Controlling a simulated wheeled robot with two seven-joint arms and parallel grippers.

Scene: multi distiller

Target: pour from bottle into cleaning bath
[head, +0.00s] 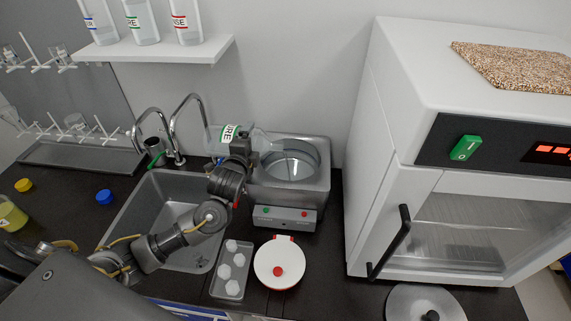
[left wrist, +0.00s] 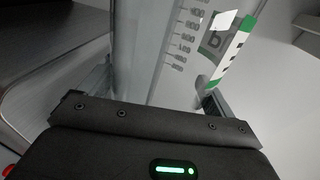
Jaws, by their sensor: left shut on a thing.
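The clear bottle (head: 226,134) with a green-and-white label is held tipped over nearly onto its side, its narrower end pointing right toward the cleaning bath (head: 318,187). The bath is a square steel unit with a round basin (head: 290,166) and a front panel with a green and a red button. My left gripper (head: 238,151) is shut on the bottle's body at the bath's upper left. The left wrist view shows the bottle (left wrist: 150,50), with graduation marks and part of the label, between the fingers (left wrist: 155,95). I cannot tell whether liquid is flowing. My right gripper is not in view.
A sink (head: 172,215) lies under my left arm, with taps (head: 180,115) behind it. A white lid with a red knob (head: 280,270) and a tray of white pieces (head: 230,290) lie in front. A large white oven (head: 390,110) stands right. A shelf (head: 160,51) with bottles hangs above.

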